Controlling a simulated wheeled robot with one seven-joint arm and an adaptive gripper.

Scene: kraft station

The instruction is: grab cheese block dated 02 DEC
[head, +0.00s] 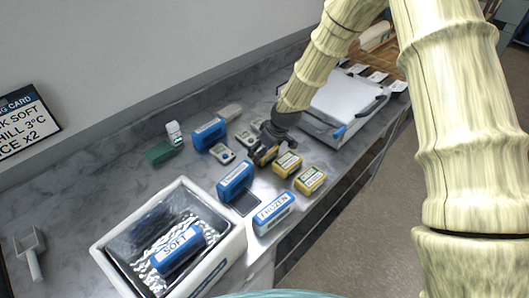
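Two small yellow blocks with pale labels, which look like the cheese blocks, lie on the grey counter: one nearer my gripper (287,163) and one further right and closer to the front edge (310,180). Their dates are too small to read. My dark gripper (264,156) is low over the counter, just left of the nearer yellow block. Some yellow shows at its fingers, but I cannot tell whether that is another block or whether the fingers are open or shut.
A white bin (224,263) holds a blue SOFT block (178,250) on foil. A blue FROZEN block (273,214), another blue block (235,181) and a dark flat plate (243,203) are near the yellow blocks. A white-topped device (345,103) stands behind right.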

